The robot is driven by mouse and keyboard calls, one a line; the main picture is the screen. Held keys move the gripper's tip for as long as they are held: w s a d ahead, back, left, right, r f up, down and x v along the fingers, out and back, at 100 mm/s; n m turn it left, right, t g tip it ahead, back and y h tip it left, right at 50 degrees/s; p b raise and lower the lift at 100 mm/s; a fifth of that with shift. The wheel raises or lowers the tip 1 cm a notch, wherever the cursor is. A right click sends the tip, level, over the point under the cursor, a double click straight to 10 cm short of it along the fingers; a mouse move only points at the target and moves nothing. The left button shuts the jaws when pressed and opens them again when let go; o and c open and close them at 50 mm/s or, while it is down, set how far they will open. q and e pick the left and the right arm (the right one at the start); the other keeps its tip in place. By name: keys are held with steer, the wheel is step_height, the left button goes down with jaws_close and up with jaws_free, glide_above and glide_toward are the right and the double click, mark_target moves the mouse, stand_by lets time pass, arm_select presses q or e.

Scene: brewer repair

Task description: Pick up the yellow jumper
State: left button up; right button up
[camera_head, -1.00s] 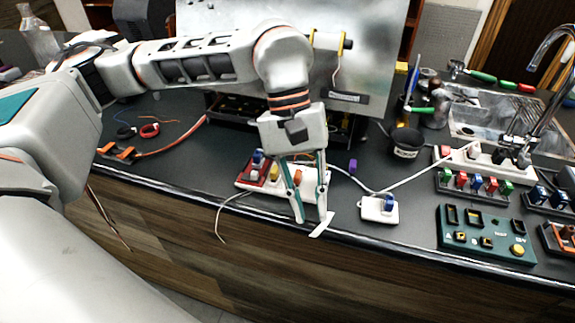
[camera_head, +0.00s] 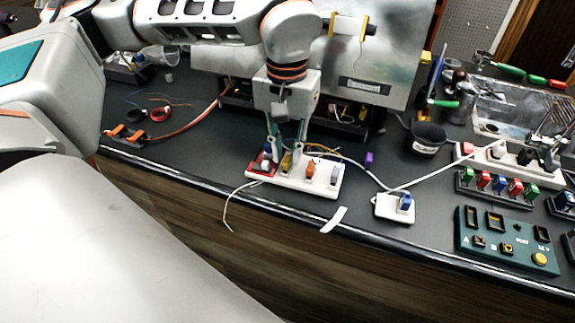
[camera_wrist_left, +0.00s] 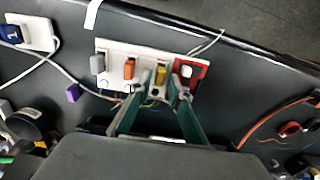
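The yellow jumper (camera_head: 287,160) stands upright in a white strip (camera_head: 295,182) with a red left end, near the counter's front edge. It also shows in the left wrist view (camera_wrist_left: 161,75). An orange jumper (camera_wrist_left: 129,69) is on one side of it, and a dark plug with a white top (camera_wrist_left: 186,72) sits in the red part on the other. My left gripper (camera_head: 285,148) points down over the strip. In the wrist view its fingers (camera_wrist_left: 160,86) are apart, with the yellow jumper between their tips; contact cannot be told. My right gripper is not in view.
A grey jumper (camera_head: 334,174) fills the strip's right end. A white block with a blue plug (camera_head: 406,201), a purple piece (camera_head: 369,159), a black cup (camera_head: 428,137) and a green panel (camera_head: 505,243) lie to the right. A metal panel (camera_head: 385,65) stands behind.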

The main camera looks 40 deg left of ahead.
mark_target(287, 159)
arm_select(q)
steer(key=shift+f, duration=0.9)
steer(key=shift+c, duration=0.4)
jaws_close()
steer(key=shift+r, duration=0.2)
step_height(287, 159, up, 20)
steer(key=p, duration=0.2)
steer(key=shift+p, duration=0.3)
